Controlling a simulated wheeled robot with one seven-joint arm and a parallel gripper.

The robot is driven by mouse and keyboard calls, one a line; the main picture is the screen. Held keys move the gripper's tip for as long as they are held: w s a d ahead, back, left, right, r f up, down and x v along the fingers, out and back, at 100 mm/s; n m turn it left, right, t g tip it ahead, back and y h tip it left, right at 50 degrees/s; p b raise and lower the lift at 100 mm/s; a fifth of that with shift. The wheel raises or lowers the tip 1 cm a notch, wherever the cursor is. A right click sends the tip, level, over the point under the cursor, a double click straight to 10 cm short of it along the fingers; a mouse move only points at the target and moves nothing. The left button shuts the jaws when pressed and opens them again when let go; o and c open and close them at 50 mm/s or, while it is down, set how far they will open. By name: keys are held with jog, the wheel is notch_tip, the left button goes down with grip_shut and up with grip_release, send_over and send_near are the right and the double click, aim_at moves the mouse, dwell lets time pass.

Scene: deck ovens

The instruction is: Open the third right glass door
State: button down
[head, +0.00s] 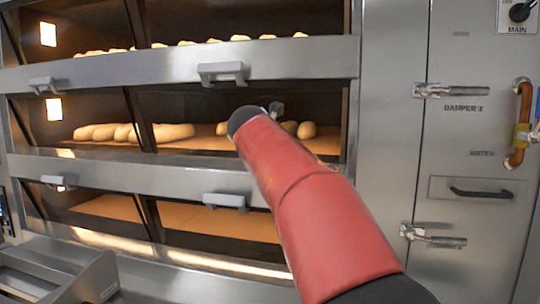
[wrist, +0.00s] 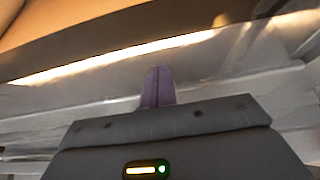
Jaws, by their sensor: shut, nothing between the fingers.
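The deck oven shows three levels of glass doors in the head view, split into left and right. The lowest right glass door (head: 220,222) has an orange lit floor behind it and looks closed. A grey handle (head: 225,201) sits on the steel bar just above it. The middle right glass door (head: 190,108) is partly hidden by my red arm. My gripper (wrist: 157,88) shows in the wrist view with its fingers together and nothing between them. In the head view my arm mostly hides it. I cannot tell whether it touches anything.
Another handle (head: 221,72) is on the upper steel bar. Loaves (head: 135,132) lie in the middle deck. A steel side panel (head: 470,130) with latches, a black handle (head: 481,191) and a pipe (head: 524,110) is at right. A metal tray (head: 60,280) is at lower left.

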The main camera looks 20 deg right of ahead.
jog(key=w+d, duration=0.1)
jog(key=w+d+p, duration=0.1)
jog(key=w, duration=0.1)
jog(key=shift+w+d+r, duration=0.3)
jog(key=shift+d+r, duration=0.05)
jog(key=shift+r, duration=0.05)
jog(key=shift+w, duration=0.1)
jog(key=shift+w+d+t, duration=0.3)
jog(key=shift+w+d, duration=0.1)
jog(key=shift+w, duration=0.1)
jog(key=w+d+t+h+b, duration=0.1)
jog(key=w+d+r+t+h+b, duration=0.1)
jog(key=w, duration=0.1)
jog(key=w+d+r+t+b, duration=0.1)
jog(key=shift+w+d+h, duration=0.2)
jog(key=shift+w+h, duration=0.2)
jog(key=w+r+t, duration=0.1)
jog(key=w+d+r+t+h+b, duration=0.1)
jog(key=w+d+r+t+h, duration=0.1)
jog(key=r, duration=0.1)
jog(key=shift+w+d, duration=0.15)
jog(key=shift+w+d+r+t+h, duration=0.2)
jog(key=shift+w+r+t+h, duration=0.15)
jog(key=shift+r, duration=0.25)
jog(key=shift+w+d+r+p, duration=0.2)
jog(key=shift+d+r+p, duration=0.05)
jog(key=shift+r+p, duration=0.2)
jog(key=shift+w+d+r+p, duration=0.2)
jog(key=shift+r+p, duration=0.15)
jog(key=shift+r, duration=0.1)
